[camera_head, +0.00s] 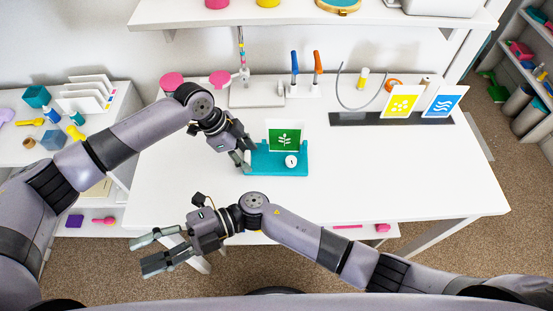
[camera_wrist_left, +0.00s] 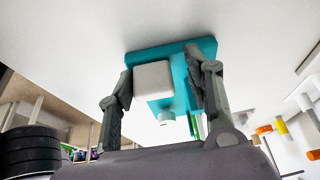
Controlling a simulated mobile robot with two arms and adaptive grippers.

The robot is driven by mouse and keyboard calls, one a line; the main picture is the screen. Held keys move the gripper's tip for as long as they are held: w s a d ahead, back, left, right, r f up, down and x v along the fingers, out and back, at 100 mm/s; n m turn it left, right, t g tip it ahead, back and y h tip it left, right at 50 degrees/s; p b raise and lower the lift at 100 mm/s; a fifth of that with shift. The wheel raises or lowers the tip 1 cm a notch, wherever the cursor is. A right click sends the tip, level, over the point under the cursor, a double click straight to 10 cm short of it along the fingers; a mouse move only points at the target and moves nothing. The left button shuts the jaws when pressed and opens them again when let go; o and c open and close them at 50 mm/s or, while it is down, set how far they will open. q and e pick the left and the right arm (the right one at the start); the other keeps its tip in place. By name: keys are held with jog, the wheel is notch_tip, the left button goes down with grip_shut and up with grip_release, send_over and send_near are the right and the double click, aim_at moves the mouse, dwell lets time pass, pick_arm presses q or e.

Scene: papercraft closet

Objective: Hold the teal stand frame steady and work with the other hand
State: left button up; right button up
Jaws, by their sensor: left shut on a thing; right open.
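The teal stand frame (camera_head: 275,170) stands on the white table, with a green card with a white plant print (camera_head: 286,137) upright in it. A small round white piece with a dark mark (camera_head: 291,161) sits at its front right. My left gripper (camera_head: 243,159) is shut on the left end of the frame. In the left wrist view its fingers (camera_wrist_left: 160,76) straddle a pale block (camera_wrist_left: 153,79) against the teal frame (camera_wrist_left: 180,50). My right gripper (camera_head: 152,250) is open and empty, off the table's front left edge.
A yellow card (camera_head: 399,103) and a blue card (camera_head: 441,103) stand in a dark rack (camera_head: 350,119) at the back right. Blue and orange-handled tools (camera_head: 294,68) stand at the back. The table's right and front (camera_head: 400,175) are clear.

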jog(key=w+d+f+n+h, duration=0.2)
jog(key=w+d+n+h, duration=0.35)
jog(key=d+h, duration=0.25)
jog(key=m+t+h, duration=0.4)
jog(key=t+h, duration=0.5)
jog(key=h, duration=0.1)
send_near(291, 163)
notch_tip(291, 163, down, 8)
jog(key=shift+s+f, duration=0.1)
jog(key=shift+f, duration=0.05)
jog(key=shift+c, duration=0.6)
jog(key=c, duration=0.9)
jog(key=shift+m, duration=0.35)
